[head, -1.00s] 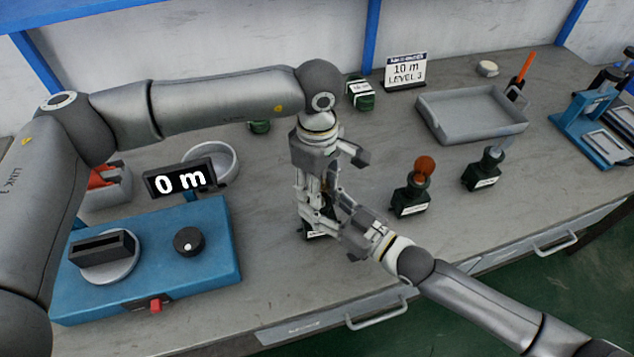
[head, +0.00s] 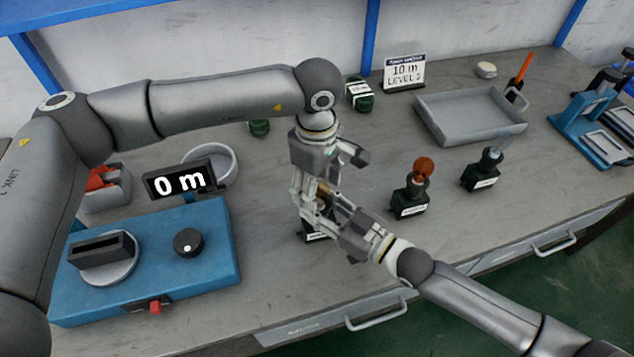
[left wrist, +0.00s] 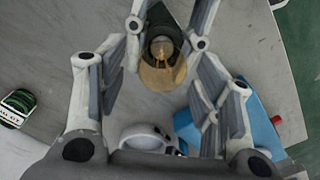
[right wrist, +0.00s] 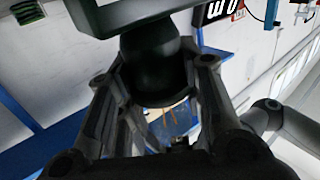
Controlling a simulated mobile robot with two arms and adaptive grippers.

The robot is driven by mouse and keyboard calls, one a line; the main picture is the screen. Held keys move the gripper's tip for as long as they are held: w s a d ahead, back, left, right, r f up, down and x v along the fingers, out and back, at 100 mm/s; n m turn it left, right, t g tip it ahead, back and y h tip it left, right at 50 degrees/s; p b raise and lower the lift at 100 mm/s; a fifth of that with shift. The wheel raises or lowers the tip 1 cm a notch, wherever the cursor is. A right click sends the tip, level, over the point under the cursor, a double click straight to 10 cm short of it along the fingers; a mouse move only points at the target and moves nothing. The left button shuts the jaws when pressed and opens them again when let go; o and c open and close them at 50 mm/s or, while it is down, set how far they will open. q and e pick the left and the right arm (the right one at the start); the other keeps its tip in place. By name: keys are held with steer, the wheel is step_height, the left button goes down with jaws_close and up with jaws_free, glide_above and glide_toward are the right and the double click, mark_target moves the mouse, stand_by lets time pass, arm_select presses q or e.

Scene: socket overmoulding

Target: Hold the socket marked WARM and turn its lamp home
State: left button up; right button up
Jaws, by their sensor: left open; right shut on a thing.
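A dark socket with a pale label (head: 316,236) stands on the bench; its lettering is too small to read. My right gripper (head: 328,212) is shut on this socket from the right. The socket's dark body (right wrist: 152,50) shows between the fingers in the right wrist view. A clear amber lamp (head: 322,190) with glowing-coloured filaments sits at the socket's mouth; it also shows in the left wrist view (left wrist: 161,74). My left gripper (head: 314,193) points down over the lamp, open, with its fingers on either side. How deep the lamp sits is hidden.
A socket with an orange lamp (head: 410,195) and one with a clear lamp (head: 482,172) stand to the right. A blue tester (head: 140,262) reading 0 m is at left.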

arm_select(q)
step_height(320, 180, up, 12)
arm_select(e)
steer(key=shift+r, duration=0.1)
arm_select(q)
steer(key=shift+f, duration=0.1)
arm_select(e)
steer(key=shift+w, duration=0.1)
steer(key=o, duration=1.2)
steer(key=shift+c, duration=0.2)
